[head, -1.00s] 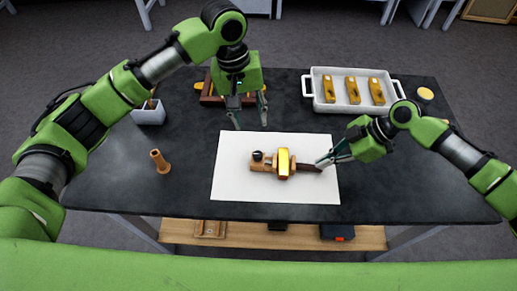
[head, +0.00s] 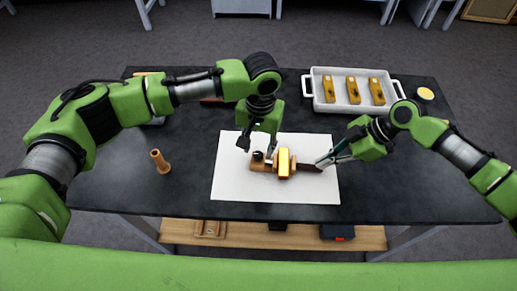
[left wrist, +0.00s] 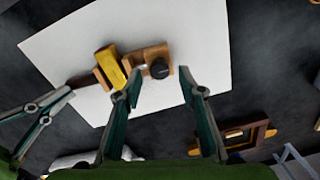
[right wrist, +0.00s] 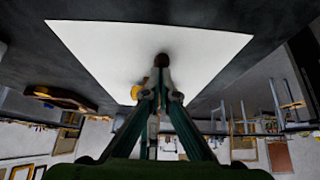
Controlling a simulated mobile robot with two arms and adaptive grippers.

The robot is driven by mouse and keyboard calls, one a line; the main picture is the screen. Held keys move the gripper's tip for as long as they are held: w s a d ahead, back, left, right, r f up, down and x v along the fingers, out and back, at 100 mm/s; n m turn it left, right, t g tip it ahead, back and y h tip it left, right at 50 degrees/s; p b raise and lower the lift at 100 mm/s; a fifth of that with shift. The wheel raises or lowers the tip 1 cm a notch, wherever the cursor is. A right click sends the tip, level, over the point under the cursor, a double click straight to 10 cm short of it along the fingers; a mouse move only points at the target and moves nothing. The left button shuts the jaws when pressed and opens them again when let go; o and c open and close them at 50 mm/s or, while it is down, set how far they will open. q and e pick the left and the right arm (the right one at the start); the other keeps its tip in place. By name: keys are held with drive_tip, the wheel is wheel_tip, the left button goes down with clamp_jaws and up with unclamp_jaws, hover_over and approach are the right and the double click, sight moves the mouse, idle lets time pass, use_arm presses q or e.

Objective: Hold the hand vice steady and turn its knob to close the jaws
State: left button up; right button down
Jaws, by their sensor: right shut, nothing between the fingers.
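The hand vice (head: 262,167) lies on a white sheet (head: 235,185), its wooden body pointing left and a dark handle (head: 309,168) pointing right. A yellow block (head: 284,163) sits across its middle; I cannot tell the jaw gap. Its black knob (head: 258,156) is at the left end and also shows in the left wrist view (left wrist: 160,69). My left gripper (head: 259,146) is open just above the knob, which appears ahead of and between its fingers. My right gripper (head: 321,164) is shut and empty at the handle's right end; the handle's dark tip (right wrist: 161,60) shows just beyond its fingertips.
A white tray (head: 313,96) with several yellow-and-wood pieces stands at the back right, near a round yellow-topped item (head: 425,93). My left arm partly hides the items at back left. The front right of the table is clear.

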use_arm(q)
drive_tip(key=shift+f, duration=0.95)
use_arm(e)
drive_tip(key=shift+d+f, duration=0.15)
drive_tip(key=shift+f, duration=0.05)
use_arm(q)
clamp_jaws()
